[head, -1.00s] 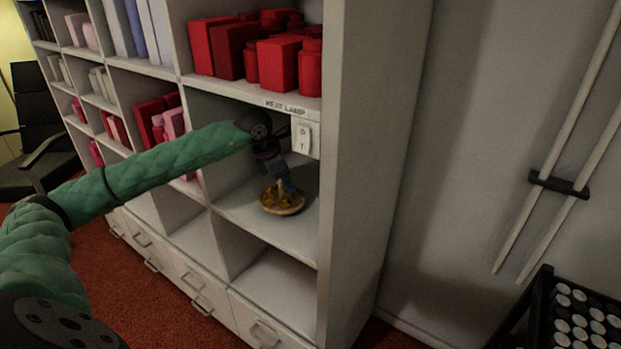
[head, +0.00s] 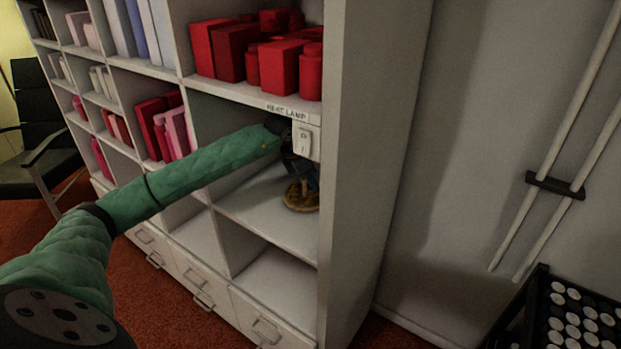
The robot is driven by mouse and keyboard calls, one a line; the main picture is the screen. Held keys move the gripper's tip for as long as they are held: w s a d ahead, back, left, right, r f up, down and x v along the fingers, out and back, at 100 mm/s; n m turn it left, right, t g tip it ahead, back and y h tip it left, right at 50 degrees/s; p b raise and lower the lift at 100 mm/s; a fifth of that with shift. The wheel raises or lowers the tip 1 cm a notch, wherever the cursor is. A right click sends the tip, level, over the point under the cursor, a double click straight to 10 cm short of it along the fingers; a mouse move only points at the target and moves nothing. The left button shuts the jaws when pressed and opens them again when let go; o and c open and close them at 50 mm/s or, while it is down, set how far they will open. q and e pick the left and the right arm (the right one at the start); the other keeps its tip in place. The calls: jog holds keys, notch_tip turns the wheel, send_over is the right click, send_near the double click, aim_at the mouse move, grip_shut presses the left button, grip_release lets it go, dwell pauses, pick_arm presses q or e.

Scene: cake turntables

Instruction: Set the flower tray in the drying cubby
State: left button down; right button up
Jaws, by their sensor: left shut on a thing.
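The flower tray (head: 297,203) is a small round brown-gold tray with a post in its middle. It is inside the cubby under the "HEAT LAMP" label, near the cubby's right wall. My left gripper (head: 303,183) is shut on its post from above; the fingers are dark and partly hidden behind the wrist. Whether the tray touches the cubby floor (head: 262,222) is hard to tell. A white switch (head: 305,140) on the shelf's front edge sits just in front of my left wrist. My right gripper is not in view.
The white shelf's right side panel (head: 365,160) stands close to the tray. Red boxes (head: 279,66) fill the cubby above; the cubby below (head: 282,282) is empty. A black rack of round items (head: 580,325) stands at lower right, a chair (head: 38,130) at left.

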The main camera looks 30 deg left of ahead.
pick_arm(q)
jog(key=shift+f, duration=0.1)
dwell(0.3)
jog(key=c, duration=1.2)
grip_release()
jog(key=shift+o, duration=0.2)
